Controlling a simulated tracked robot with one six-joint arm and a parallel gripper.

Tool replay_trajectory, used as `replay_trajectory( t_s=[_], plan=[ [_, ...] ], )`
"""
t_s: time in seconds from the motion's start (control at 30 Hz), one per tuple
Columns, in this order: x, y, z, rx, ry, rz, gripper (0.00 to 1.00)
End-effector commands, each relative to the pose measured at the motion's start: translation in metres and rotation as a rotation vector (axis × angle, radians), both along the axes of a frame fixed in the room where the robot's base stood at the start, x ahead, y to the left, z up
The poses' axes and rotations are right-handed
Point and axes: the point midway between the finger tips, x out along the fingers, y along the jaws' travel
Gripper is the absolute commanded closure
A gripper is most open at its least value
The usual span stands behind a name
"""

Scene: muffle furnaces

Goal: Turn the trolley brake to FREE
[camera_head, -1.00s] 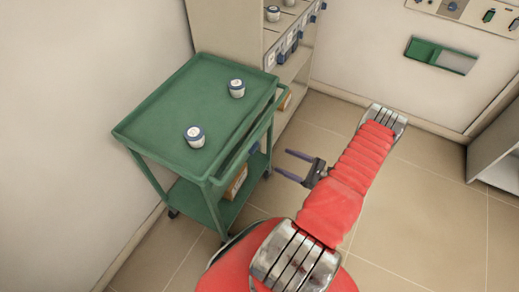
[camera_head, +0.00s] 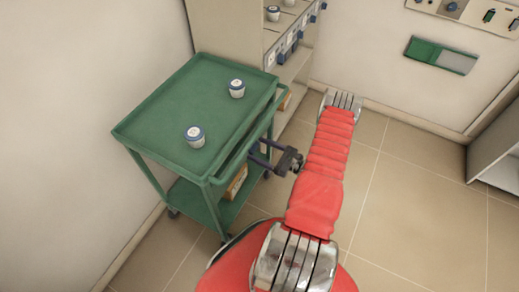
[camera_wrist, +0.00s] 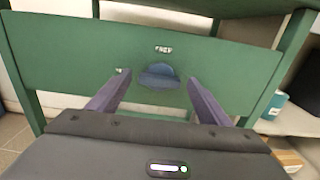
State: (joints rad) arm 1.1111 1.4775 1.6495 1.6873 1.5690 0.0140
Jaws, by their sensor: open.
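The green trolley (camera_head: 150,130) stands at the left in the head view. The knob's pointing direction is unclear. My gripper (camera_head: 258,150) is open at the trolley's right side. In the wrist view its two purple fingers (camera_wrist: 159,78) lie on either side of the knob; I cannot tell whether they touch it.
Two white jars with blue lids (camera_head: 194,136) (camera_head: 237,88) stand on the trolley top. A shelf unit (camera_head: 225,30) stands behind the trolley. A green-and-grey panel (camera_head: 440,54) is on the far wall. The floor (camera_head: 400,210) to the right is clear.

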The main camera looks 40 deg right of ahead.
Motion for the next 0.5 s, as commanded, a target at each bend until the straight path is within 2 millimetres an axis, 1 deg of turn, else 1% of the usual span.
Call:
replay_trajectory(
  t_s=[0.13,0.4,0.5],
  plan=[
    [0.0067,0.0027,-0.0001,0.000,0.000,0.001,0.28],
    [0.0073,0.0026,-0.0001,0.000,0.000,0.000,0.28],
    [0.0072,0.0026,-0.0001,0.000,0.000,0.000,0.35]
  ],
)
